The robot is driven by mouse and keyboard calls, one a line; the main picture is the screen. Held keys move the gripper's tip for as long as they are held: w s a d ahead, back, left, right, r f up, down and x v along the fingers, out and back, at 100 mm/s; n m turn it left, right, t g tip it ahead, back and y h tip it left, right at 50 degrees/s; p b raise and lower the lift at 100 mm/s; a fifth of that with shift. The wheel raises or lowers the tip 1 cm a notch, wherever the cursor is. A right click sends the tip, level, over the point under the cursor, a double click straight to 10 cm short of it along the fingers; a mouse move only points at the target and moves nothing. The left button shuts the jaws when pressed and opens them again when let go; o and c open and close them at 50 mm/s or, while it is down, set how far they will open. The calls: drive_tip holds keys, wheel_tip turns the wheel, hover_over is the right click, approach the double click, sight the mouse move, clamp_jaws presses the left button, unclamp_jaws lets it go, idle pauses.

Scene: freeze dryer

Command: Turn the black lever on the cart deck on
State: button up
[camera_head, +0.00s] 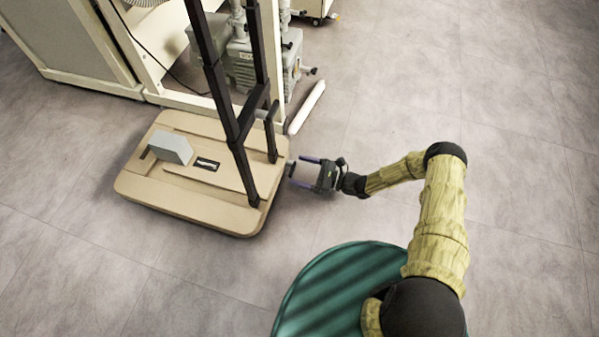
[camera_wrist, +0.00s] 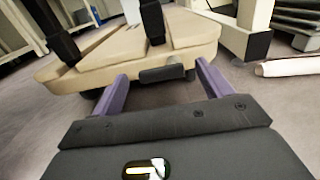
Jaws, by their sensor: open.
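The tan cart deck (camera_head: 200,205) lies low on the floor at left centre in the head view. A short black lever (camera_head: 291,167) sticks out from its right edge. In the wrist view the lever (camera_wrist: 163,74) is a dark flat bar at the near edge of the deck (camera_wrist: 110,62). My gripper (camera_head: 304,172) is open, just right of the lever, with its purple fingers pointing at the deck. In the wrist view the lever lies between the fingertips of my gripper (camera_wrist: 162,77); I cannot tell whether they touch it.
Black upright posts (camera_head: 222,95) rise from the deck. A grey block (camera_head: 170,147) sits on it. A cream machine frame (camera_head: 180,99) with a grey pump (camera_head: 243,65) stands behind. The floor (camera_head: 480,90) to the right is clear.

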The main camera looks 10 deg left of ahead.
drive_tip(key=shift+a, duration=0.55)
drive_tip(key=shift+c, duration=0.2)
drive_tip(key=c, duration=1)
drive_tip(key=shift+o, duration=0.2)
